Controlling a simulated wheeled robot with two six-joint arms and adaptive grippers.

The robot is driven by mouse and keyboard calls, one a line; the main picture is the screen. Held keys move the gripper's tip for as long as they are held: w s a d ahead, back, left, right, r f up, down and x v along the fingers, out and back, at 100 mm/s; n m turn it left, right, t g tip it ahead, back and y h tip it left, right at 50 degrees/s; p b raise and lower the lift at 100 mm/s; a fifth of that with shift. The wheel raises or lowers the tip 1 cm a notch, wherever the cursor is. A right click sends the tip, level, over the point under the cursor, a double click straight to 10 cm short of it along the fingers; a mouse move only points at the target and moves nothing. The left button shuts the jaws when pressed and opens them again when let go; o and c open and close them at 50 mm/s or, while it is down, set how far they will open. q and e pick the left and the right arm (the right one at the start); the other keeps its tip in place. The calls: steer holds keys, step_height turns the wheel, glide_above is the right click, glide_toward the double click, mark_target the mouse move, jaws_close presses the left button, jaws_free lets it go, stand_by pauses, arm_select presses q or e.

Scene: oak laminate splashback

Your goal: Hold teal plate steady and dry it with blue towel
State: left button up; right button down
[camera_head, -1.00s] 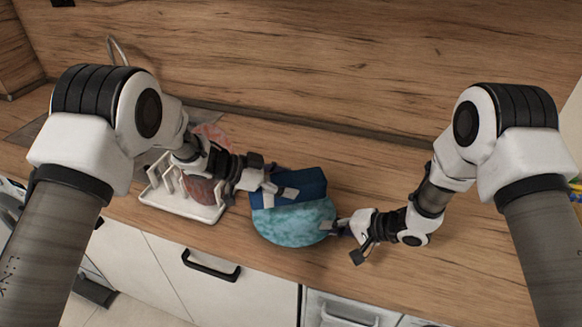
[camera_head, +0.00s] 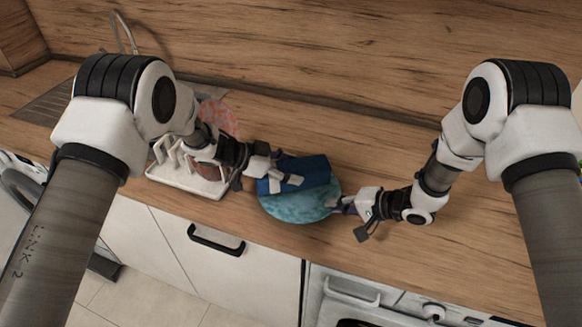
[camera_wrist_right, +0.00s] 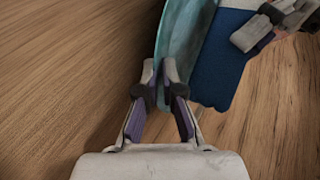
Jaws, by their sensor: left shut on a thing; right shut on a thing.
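My left gripper (camera_head: 290,182) is shut on the towel, which lies across the plate. My right gripper (camera_head: 335,205) is shut on the plate's right rim. In the right wrist view, the right fingertips (camera_wrist_right: 158,74) close on the rim of the plate (camera_wrist_right: 183,40). The towel (camera_wrist_right: 222,62) and part of my left gripper (camera_wrist_right: 272,25) also show there. Contact under the towel is hidden.
A white dish rack (camera_head: 187,181) holding a reddish plate (camera_head: 219,117) stands left of the plate, close to my left arm. A metal sink area (camera_head: 50,103) is at the far left. The wooden counter (camera_head: 400,155) is clear behind and to the right.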

arm_select(q)
steer(key=shift+f, duration=0.25)
steer(key=shift+f, duration=0.35)
steer(key=shift+w+a, duration=0.2)
steer(key=shift+w, duration=0.65)
steer(key=shift+s+d+f, duration=0.1)
steer(key=shift+s+d, duration=0.1)
steer(key=shift+s, duration=0.7)
steer(key=shift+s+d+f, duration=0.1)
steer(key=shift+s+d, duration=0.1)
steer(key=shift+s, duration=0.65)
steer(key=shift+w+a+r, duration=0.15)
steer(key=shift+w+a, duration=0.1)
steer(key=shift+w, duration=0.65)
steer(key=shift+w+a+r, duration=0.1)
steer(key=shift+w+a, duration=0.1)
steer(key=shift+w, duration=0.65)
steer(key=shift+s+d+f, duration=0.1)
steer(key=shift+s+d, duration=0.15)
steer(key=shift+s, duration=0.65)
steer(key=shift+s+d+f, duration=0.1)
steer(key=shift+s+d, duration=0.1)
steer(key=shift+s, duration=0.65)
